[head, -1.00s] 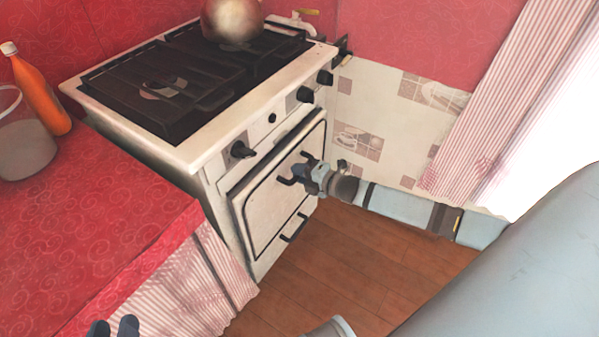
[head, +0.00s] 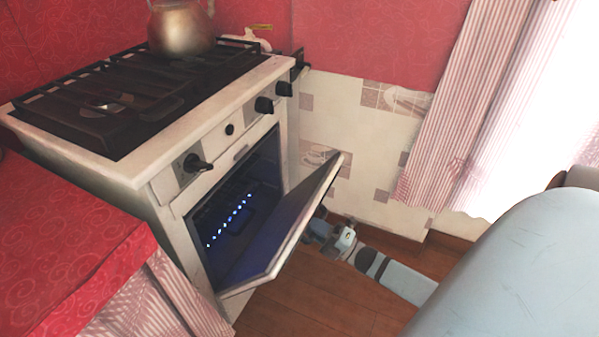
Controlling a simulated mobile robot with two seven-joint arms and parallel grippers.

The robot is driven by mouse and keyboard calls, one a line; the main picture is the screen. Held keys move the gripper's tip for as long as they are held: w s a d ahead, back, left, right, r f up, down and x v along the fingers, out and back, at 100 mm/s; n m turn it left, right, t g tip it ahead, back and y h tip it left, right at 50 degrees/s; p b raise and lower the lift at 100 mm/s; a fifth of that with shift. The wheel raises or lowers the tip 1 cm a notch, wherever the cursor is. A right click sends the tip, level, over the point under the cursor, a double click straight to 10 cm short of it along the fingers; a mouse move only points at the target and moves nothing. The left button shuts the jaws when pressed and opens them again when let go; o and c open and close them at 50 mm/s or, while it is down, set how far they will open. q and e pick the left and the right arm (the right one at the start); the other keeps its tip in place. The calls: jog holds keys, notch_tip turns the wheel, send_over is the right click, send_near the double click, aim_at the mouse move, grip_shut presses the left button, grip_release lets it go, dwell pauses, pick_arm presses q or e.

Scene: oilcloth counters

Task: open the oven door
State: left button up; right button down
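The oven door (head: 262,250) stands partly open, tilted down and outward from the white stove (head: 168,160). Its dark inner face and the oven cavity (head: 232,208) with a row of small blue lights show. My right gripper (head: 318,230) is at the outer side of the door, near its right part, low over the floor. The door hides its fingertips and the handle, so I cannot tell whether it grips the handle. My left gripper is out of view.
A kettle (head: 181,27) stands on the black hob grates (head: 105,105). A red-covered counter (head: 65,245) adjoins the stove at left. A tiled wall (head: 365,125) and striped curtain (head: 470,110) are at right. Wooden floor (head: 310,300) in front is clear.

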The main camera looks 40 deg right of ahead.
pick_arm(q)
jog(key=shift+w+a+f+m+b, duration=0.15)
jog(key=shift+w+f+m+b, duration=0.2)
jog(key=shift+b, duration=0.2)
pick_arm(e)
jog(key=shift+s+d+f, duration=0.2)
jog(key=shift+s+f, duration=0.35)
jog(key=shift+f, duration=0.25)
jog(key=shift+s+d+f, duration=0.25)
jog(key=shift+s+f, duration=0.3)
jog(key=shift+f, duration=0.2)
jog(key=shift+s+d+f, duration=0.2)
jog(key=shift+s+f, duration=0.35)
jog(key=shift+f, duration=0.25)
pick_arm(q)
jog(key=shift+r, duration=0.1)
pick_arm(e)
jog(key=c, duration=1.1)
grip_release()
jog(key=shift+o, duration=0.2)
